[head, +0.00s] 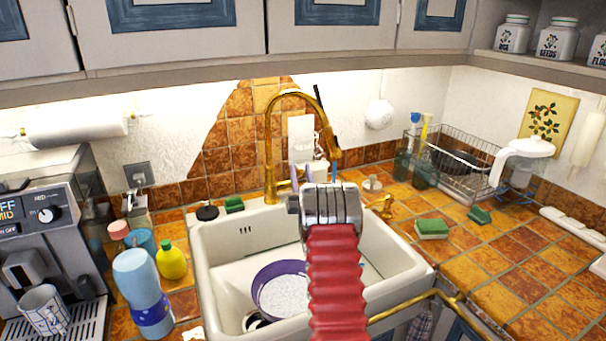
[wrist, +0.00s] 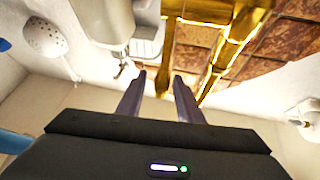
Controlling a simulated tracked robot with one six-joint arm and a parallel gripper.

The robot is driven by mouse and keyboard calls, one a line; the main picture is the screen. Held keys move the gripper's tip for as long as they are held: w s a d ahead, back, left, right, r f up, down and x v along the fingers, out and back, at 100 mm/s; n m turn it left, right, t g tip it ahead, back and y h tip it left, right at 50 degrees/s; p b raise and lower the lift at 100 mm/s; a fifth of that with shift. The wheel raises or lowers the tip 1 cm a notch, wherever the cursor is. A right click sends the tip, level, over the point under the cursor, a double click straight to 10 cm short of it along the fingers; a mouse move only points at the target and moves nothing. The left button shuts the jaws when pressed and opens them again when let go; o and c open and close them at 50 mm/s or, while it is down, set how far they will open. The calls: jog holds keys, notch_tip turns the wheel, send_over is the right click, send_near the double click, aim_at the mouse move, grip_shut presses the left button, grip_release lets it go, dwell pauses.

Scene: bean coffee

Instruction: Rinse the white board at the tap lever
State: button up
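A white flat piece (head: 301,130) stands upright against the tiled wall behind the gold tap (head: 268,140); I cannot tell for sure that it is the white board. A pale piece also shows in the wrist view (wrist: 147,38), beyond my fingers. A gold lever (head: 382,204) sits at the sink's right rear corner. My gripper (head: 309,172) is over the back of the sink, near the tap, partly hidden by my arm. In the wrist view its two dark purple fingers (wrist: 159,78) are apart with nothing between them, and the gold tap (wrist: 222,62) is close on the right.
The white sink (head: 214,288) holds a purple-rimmed bowl (head: 283,288). Bottles and a coffee machine (head: 45,225) stand left. Sponges (head: 433,229), a wire dish rack (head: 465,158) and a white-topped stand (head: 530,148) are right. The right front counter (head: 510,275) is clear.

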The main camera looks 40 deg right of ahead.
jog(key=shift+s+f, duration=0.1)
jog(key=v, duration=0.7)
jog(key=shift+a, duration=0.1)
